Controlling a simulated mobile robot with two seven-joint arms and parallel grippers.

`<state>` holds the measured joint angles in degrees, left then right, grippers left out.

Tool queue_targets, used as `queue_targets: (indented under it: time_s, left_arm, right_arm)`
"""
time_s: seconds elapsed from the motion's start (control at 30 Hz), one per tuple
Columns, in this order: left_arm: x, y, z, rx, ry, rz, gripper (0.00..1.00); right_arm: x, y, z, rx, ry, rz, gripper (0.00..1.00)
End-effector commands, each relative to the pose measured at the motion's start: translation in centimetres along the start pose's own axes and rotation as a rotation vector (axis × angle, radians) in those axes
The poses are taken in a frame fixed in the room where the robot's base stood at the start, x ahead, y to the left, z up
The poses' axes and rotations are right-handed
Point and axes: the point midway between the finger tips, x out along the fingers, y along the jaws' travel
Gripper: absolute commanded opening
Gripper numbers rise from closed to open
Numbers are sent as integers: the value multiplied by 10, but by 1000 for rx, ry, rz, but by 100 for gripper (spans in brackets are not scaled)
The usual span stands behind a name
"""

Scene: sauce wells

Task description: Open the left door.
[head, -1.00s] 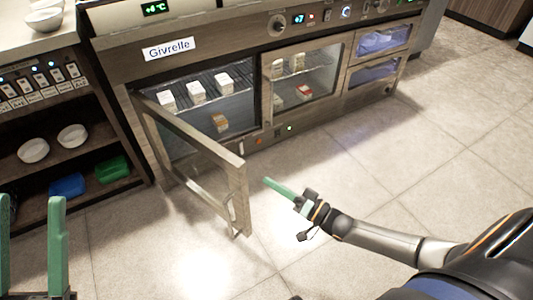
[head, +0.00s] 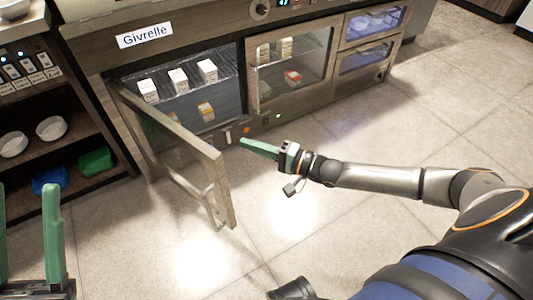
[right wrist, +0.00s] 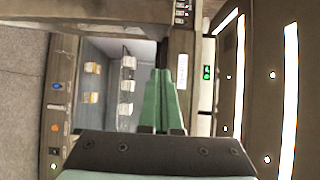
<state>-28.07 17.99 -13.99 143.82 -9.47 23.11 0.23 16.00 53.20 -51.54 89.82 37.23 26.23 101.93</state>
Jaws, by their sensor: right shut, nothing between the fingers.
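My left gripper (head: 28,235) is open and empty at the lower left.
White cartons (head: 179,79) stand on the shelf inside the open left compartment. The right door (head: 290,65) is shut, with drawers (head: 370,40) beside it. A shelf unit with bowls (head: 51,128) stands at left. The floor (head: 350,225) in front is clear.

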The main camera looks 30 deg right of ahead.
Motion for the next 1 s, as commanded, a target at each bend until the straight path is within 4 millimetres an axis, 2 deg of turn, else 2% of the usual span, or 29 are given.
queue_targets:
  time_s: [0.03, 0.17, 0.3, 0.43, 1.0]
  left_arm:
    - [-5, 3, 5, -2, -1, 4, 50]
    - [-9, 7, 9, 4, -5, 12, 50]
    - [-7, 7, 8, 5, -6, 13, 50]
    - [-7, 7, 8, 5, -5, 13, 50]
    - [-4, 4, 5, 2, 0, 2, 50]
  right_arm:
    - [11, 2, 0, 0, -1, -6, 0]
    - [32, 1, 2, 1, -1, -4, 0]
    - [33, 0, 24, 5, -2, -1, 0]
    - [36, 0, 34, 2, -1, 0, 0]
    - [37, -1, 41, 0, 3, 0, 0]
